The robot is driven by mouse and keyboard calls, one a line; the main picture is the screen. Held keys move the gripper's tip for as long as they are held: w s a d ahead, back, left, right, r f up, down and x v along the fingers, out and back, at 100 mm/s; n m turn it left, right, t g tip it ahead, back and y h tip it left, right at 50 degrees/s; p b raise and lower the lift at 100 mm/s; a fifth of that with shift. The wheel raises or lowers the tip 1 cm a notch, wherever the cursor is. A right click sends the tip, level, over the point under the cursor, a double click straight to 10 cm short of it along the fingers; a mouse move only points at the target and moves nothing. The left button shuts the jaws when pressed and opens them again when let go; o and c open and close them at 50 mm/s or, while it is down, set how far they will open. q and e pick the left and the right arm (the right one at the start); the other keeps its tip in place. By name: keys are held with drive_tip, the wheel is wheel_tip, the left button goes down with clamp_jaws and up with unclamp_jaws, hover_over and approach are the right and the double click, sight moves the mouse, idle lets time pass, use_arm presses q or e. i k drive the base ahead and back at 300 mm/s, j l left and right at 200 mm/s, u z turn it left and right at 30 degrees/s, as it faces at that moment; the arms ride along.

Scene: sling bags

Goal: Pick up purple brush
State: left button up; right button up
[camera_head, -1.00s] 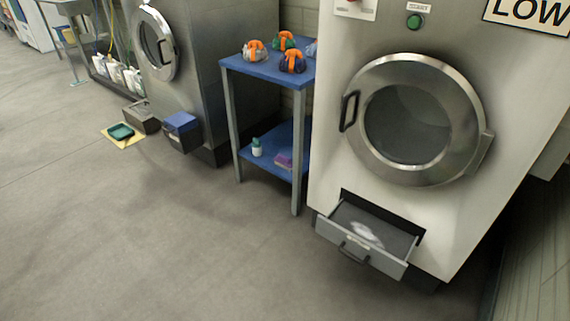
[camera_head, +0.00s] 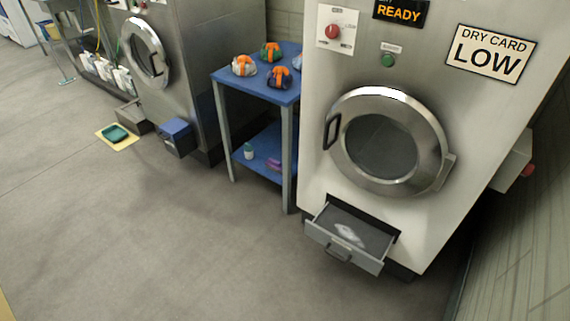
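A small purple item (camera_head: 274,164), possibly the purple brush, lies on the lower shelf of the blue table (camera_head: 230,80). Neither of my grippers is in view.
Several sling bags with orange straps, one of them grey (camera_head: 244,66), sit on the tabletop. A dryer (camera_head: 465,120) with an open lower drawer (camera_head: 340,250) stands at right. A blue box (camera_head: 176,134) juts out near the left machine. The floor (camera_head: 140,240) in front is clear.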

sight(276, 166)
drive_tip(key=i+j+z, duration=0.15)
drive_tip(key=z, duration=0.35)
drive_tip(key=i+j+z, duration=0.1)
drive_tip(key=z, duration=0.4)
drive_tip(key=j+z, duration=0.3)
drive_tip(key=z, duration=0.2)
